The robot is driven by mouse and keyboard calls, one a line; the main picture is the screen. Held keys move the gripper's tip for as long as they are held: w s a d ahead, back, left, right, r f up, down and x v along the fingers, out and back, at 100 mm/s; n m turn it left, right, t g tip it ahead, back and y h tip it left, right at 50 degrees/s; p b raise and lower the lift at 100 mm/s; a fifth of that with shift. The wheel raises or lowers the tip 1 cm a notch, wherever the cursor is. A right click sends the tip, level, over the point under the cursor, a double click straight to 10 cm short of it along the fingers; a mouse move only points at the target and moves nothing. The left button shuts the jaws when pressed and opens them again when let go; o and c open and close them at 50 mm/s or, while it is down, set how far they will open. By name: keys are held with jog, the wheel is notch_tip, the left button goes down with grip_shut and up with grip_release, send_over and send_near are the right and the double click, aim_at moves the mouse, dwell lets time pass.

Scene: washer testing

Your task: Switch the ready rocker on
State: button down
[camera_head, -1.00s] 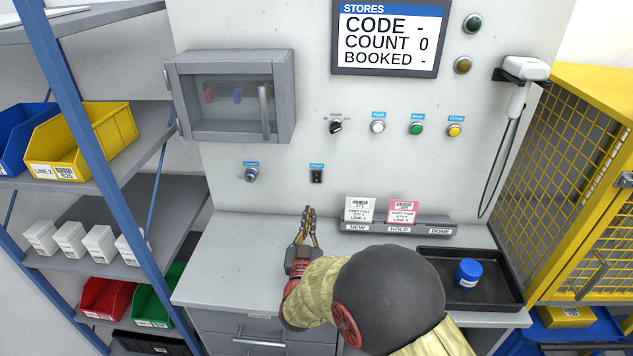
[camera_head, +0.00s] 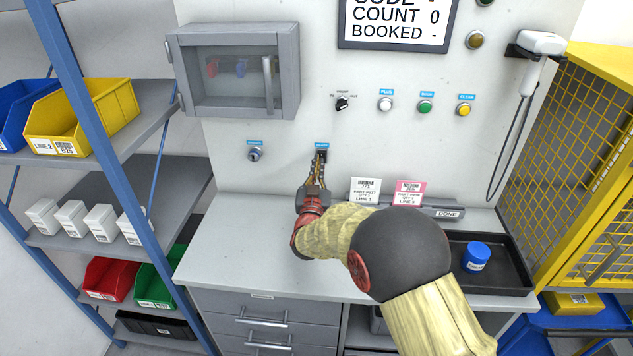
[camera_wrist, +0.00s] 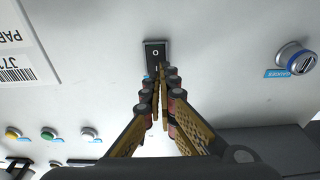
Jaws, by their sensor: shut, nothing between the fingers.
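The ready rocker is a small black switch with a blue label above it, on the pale wall panel. In the head view its upper part (camera_head: 322,153) shows just above my fingertips. In the wrist view the rocker (camera_wrist: 155,52) shows an "O" mark; its other end is partly hidden by the fingers. My gripper (camera_head: 319,160) is shut and empty, with its tips at the rocker. In the wrist view the fingertips (camera_wrist: 162,78) overlap the rocker's "I" end. I cannot tell whether they touch it or which way it is tilted.
A key switch (camera_head: 255,154) sits left of the rocker. A selector knob (camera_head: 342,103) and plus, book and clear buttons (camera_head: 425,106) are above right. A card rack (camera_head: 447,212) stands right of my gripper; a black tray (camera_head: 507,262) holds a blue-lidded jar (camera_head: 475,257).

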aim_at(321, 149)
jog(key=shift+w+r, duration=0.15)
jog(key=shift+w, duration=0.8)
jog(key=shift+r, duration=0.1)
jog(key=r+g+p, duration=0.1)
jog(key=p, duration=0.2)
jog(key=shift+w, duration=0.4)
jog(key=p, duration=0.1)
jog(key=g+p, duration=0.1)
jog(key=p, duration=0.1)
jog(key=shift+w+r+g, duration=0.15)
jog(key=shift+r+g, duration=0.1)
jog(key=shift+g, duration=0.05)
jog(key=shift+f, duration=0.15)
jog(key=shift+d, duration=0.1)
